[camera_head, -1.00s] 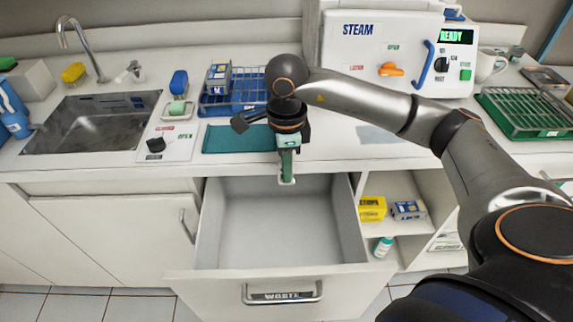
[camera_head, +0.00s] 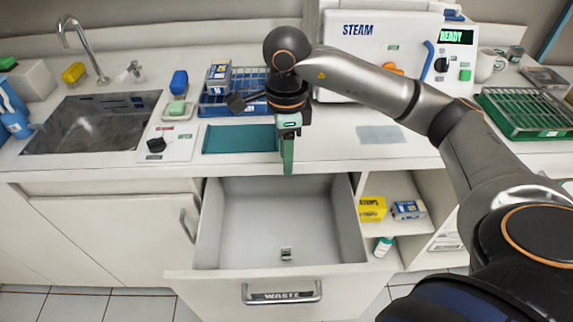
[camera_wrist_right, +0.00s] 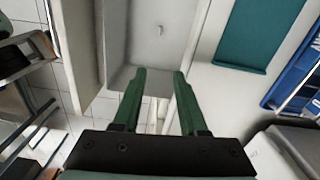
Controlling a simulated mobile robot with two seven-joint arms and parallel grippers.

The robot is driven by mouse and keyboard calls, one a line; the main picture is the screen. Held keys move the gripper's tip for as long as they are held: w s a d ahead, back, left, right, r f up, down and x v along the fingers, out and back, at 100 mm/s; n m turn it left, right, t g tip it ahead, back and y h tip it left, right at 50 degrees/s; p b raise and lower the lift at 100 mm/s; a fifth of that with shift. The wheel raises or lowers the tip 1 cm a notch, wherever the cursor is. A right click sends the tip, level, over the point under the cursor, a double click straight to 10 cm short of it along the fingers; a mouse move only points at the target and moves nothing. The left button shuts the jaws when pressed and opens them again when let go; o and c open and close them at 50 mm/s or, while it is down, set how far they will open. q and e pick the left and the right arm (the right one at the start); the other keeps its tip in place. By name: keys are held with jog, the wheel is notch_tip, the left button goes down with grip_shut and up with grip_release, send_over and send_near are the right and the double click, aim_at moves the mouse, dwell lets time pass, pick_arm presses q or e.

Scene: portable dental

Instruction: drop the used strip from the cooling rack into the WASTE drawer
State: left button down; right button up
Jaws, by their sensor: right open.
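The WASTE drawer (camera_head: 212,225) is pulled open below the counter, with its label on the front handle. My right gripper (camera_head: 288,170) points down above the back part of the drawer, apart from the strip. Its green fingers are spread with nothing between them in the right wrist view (camera_wrist_right: 159,72). The cooling rack (camera_head: 515,110), a green tray with wires, stands on the counter at the right. My left gripper is out of view.
A teal mat (camera_head: 238,139) and a blue wire rack (camera_head: 235,104) lie on the counter behind the drawer. The white STEAM machine (camera_head: 375,40) stands at the back. An open shelf beside the drawer holds a yellow box (camera_head: 372,208).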

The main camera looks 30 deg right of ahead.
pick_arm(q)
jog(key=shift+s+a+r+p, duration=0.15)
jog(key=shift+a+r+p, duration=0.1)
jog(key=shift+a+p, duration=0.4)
pick_arm(e)
notch_tip(320, 180, up, 8)
jog(key=shift+r, duration=0.2)
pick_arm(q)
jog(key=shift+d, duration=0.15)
